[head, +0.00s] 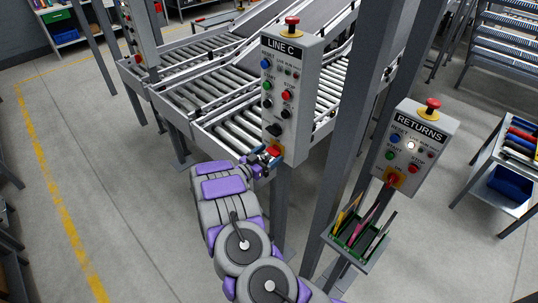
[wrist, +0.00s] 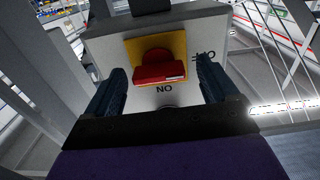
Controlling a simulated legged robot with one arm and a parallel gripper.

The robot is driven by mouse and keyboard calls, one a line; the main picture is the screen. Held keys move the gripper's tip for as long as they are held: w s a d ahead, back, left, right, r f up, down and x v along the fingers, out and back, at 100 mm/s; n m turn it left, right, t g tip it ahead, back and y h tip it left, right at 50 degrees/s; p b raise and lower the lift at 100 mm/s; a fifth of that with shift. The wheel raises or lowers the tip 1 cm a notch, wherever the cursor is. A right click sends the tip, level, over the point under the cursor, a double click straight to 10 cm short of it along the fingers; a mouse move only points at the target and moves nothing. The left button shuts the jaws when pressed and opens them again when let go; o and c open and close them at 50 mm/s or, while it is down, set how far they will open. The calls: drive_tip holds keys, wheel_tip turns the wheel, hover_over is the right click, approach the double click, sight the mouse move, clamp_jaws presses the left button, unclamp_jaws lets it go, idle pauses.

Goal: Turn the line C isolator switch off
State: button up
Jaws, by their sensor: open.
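The LINE C control box (head: 282,100) stands on a post in the middle of the head view. Its isolator switch (head: 275,151) is a red rotary knob on a yellow plate low on the front. In the wrist view the red knob (wrist: 160,72) appears upside down, its bar lying roughly across the picture with a white mark near the right end. The "ON" label (wrist: 164,89) shows inverted below it; another label at the right is partly hidden by a finger. My gripper (wrist: 161,78) is open, one finger on each side of the knob, with visible gaps. It also shows in the head view (head: 264,160).
A RETURNS box (head: 415,145) with its own red-and-yellow switch stands at the right, above a small tray (head: 347,253) of upright items. A grey post (head: 349,125) rises between the boxes. Roller conveyors (head: 215,90) lie behind LINE C. Floor at the left is clear.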

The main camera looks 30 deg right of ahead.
drive_tip(key=v, duration=1.6)
drive_tip(key=shift+a, duration=0.4)
drive_tip(key=shift+s, duration=0.1)
